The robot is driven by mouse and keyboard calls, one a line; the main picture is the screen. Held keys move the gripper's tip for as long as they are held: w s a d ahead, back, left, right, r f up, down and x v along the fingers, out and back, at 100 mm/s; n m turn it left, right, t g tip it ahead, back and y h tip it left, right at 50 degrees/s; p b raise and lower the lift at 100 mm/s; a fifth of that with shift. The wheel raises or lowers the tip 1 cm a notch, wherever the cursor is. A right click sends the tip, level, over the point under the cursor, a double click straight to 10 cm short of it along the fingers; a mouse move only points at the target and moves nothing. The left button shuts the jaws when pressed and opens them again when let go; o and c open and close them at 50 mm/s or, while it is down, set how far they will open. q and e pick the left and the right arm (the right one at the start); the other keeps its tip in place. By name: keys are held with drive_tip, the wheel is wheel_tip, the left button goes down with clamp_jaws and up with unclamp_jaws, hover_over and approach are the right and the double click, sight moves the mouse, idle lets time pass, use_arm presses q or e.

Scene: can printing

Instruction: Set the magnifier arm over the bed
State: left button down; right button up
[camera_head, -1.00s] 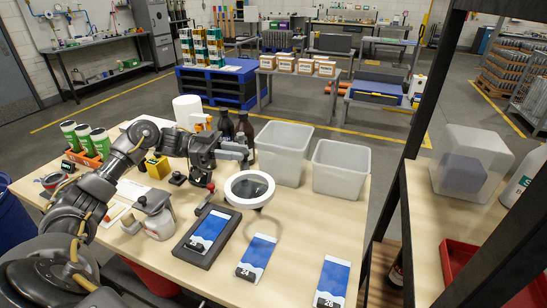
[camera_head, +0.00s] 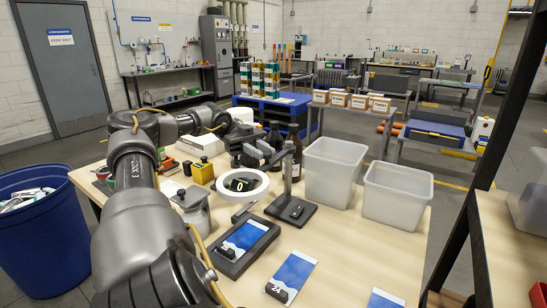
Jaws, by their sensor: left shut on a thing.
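The magnifier's white ring (camera_head: 262,192) hangs over the bench, up and left of the dark bed (camera_head: 268,238) in the picture. A dark object with a white "0" shows through its lens. The magnifier's black post (camera_head: 287,170) rises from a flat base (camera_head: 291,209) behind and right of the bed. My left gripper (camera_head: 256,153) is shut on the magnifier arm, between ring and post; its fingertips are partly hidden. The bed holds a blue-and-white card (camera_head: 243,236) with a small black tag. My right gripper is not in view.
A lidded jar (camera_head: 194,212) and a yellow block (camera_head: 202,173) stand left of the ring. Brown bottles (camera_head: 297,156) stand behind the post. Two translucent bins (camera_head: 333,172) (camera_head: 397,194) stand to the right. More cards (camera_head: 292,269) lie in front.

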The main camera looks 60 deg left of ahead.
use_arm(q)
drive_tip(key=shift+a+f, duration=0.1)
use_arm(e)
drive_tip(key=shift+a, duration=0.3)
use_arm(q)
drive_tip(key=c, duration=1.3)
unclamp_jaws()
drive_tip(key=shift+s, duration=0.2)
drive_tip(key=shift+o, duration=0.2)
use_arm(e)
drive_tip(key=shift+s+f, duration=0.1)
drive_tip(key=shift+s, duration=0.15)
use_arm(q)
drive_tip(key=shift+w, duration=0.1)
